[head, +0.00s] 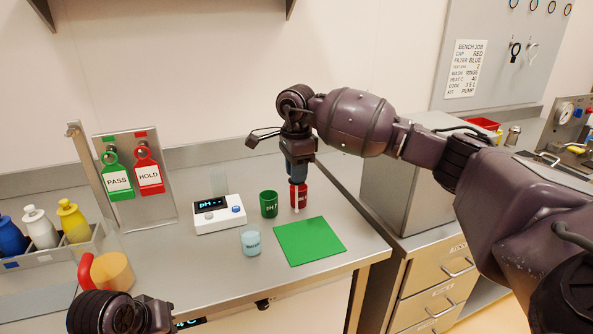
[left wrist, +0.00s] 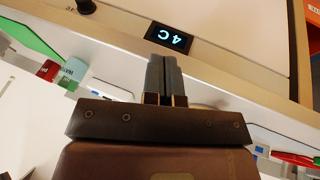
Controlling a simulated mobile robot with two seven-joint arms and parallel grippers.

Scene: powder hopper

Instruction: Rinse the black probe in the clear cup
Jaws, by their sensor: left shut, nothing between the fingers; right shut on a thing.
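My right gripper (head: 297,178) points down over the red cup (head: 299,195), shut on a thin thing, most likely the black probe, which the fingers largely hide. A thin pale tip shows low against the red cup's front; I cannot tell whether it is inside or before the cup. The clear cup (head: 250,243), pale blue with a label, stands on the bench left of the green mat (head: 310,241), apart from the gripper. It also shows in the left wrist view (left wrist: 74,70). My left gripper (left wrist: 164,80) is shut and empty near the bench's front edge.
A green cup (head: 268,205) stands beside the red cup, and a white pH meter (head: 219,213) is left of it. A grey cabinet (head: 395,180) stands right.

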